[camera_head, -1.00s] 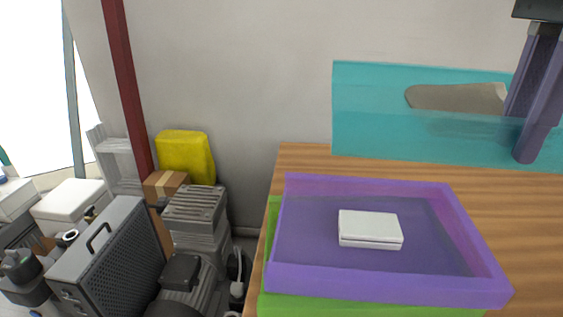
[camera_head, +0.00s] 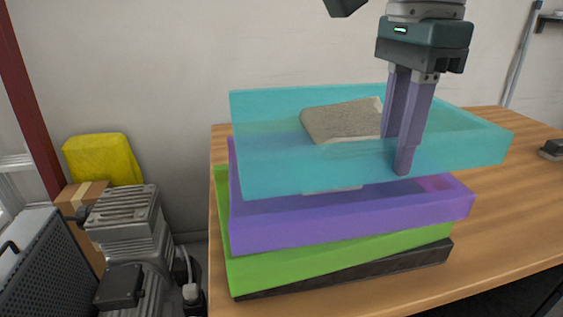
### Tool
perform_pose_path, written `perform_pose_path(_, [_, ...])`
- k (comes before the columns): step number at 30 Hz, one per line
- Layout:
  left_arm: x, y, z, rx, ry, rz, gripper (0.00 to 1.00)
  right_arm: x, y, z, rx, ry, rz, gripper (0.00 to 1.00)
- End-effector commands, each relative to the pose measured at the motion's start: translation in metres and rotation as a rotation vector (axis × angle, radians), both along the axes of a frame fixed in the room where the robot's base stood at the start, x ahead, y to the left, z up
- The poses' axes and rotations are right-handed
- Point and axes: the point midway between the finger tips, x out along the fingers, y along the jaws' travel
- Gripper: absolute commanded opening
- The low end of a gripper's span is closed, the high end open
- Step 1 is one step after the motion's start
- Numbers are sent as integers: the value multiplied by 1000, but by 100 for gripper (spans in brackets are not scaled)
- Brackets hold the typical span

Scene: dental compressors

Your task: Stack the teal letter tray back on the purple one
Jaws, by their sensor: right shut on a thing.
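The teal letter tray (camera_head: 465,143) is see-through and holds a grey-brown flat item (camera_head: 340,120). My right gripper (camera_head: 402,165) is shut on the teal tray's near wall, one finger outside it and the other inside. The teal tray hangs over the purple tray (camera_head: 350,222), slightly tilted and reaching past it on the right. Whether their edges touch at the left I cannot tell. A white box in the purple tray is mostly hidden behind the teal wall. My left gripper is not in view.
The purple tray rests on a green tray (camera_head: 340,256), with a dark tray (camera_head: 350,270) below on the wooden table (camera_head: 500,225). A dark object (camera_head: 551,150) lies at the table's right. Compressors (camera_head: 125,240) and a yellow item (camera_head: 102,160) stand left of the table.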

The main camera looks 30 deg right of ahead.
Motion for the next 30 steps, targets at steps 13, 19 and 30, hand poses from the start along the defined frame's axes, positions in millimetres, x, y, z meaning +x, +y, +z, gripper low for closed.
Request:
perform_pose_path(13, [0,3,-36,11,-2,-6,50,1,2,-47,0,-3,7,0])
perform_pose_path(19, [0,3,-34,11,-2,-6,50,1,2,-45,0,-3,6,0])
perform_pose_path(30, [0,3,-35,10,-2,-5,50,1,2,-47,1,-1,6,55])
